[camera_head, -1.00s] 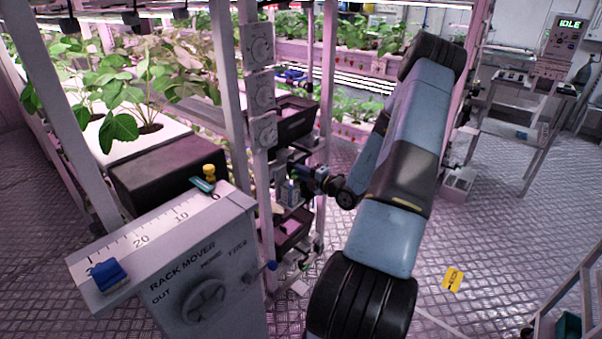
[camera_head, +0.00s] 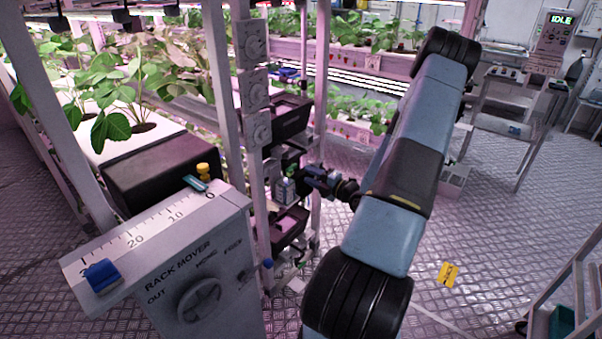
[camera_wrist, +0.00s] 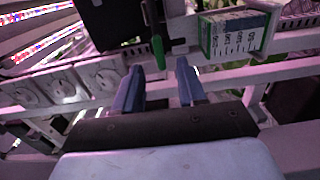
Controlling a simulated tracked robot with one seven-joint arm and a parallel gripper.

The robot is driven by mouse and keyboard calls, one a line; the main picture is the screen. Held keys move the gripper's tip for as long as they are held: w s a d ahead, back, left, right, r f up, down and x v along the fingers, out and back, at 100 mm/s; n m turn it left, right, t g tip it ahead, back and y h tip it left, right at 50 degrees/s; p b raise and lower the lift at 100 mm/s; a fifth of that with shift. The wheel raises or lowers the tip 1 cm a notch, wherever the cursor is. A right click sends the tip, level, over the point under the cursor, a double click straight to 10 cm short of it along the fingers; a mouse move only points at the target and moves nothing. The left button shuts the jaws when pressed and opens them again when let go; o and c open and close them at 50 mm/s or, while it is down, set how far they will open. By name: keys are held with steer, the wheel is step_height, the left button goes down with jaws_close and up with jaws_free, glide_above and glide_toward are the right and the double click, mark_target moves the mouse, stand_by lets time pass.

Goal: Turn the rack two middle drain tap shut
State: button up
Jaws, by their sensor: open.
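A green lever (camera_wrist: 158,52), which looks like a tap handle, hangs from a dark fitting in the wrist view. It is in line with the gap between the fingers of my gripper (camera_wrist: 157,70), just beyond their tips. The two blue fingers are apart with nothing between them. I cannot tell whether either finger touches the lever. In the head view my gripper (camera_head: 306,177) reaches left to the rack's side, at the middle level between dark trays. The tap is too small to make out there.
A green box with a white scale (camera_wrist: 236,36) is close to the right of the lever. Round dials (camera_head: 250,42) line the rack post (camera_head: 243,190). A rack mover console (camera_head: 185,270) stands at the front left. The patterned floor at right is mostly clear.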

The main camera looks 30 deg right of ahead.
steer(key=v, duration=0.7)
stand_by(0.4)
steer(key=s+a+r+n+g+y, duration=0.2)
steer(key=a+r+n+g, duration=0.55)
steer(key=a+n, duration=0.45)
steer(key=s+a+r+n+g+y, duration=0.25)
steer(key=a+r+n+g, duration=0.45)
steer(key=a+r+n, duration=0.5)
steer(key=s+a+r+n+t+h, duration=0.3)
steer(key=s+r+n+h, duration=0.7)
steer(key=n, duration=1.6)
steer(key=shift+s+r+h, duration=0.35)
steer(key=shift+s+r, duration=1.85)
steer(key=shift+s, duration=0.35)
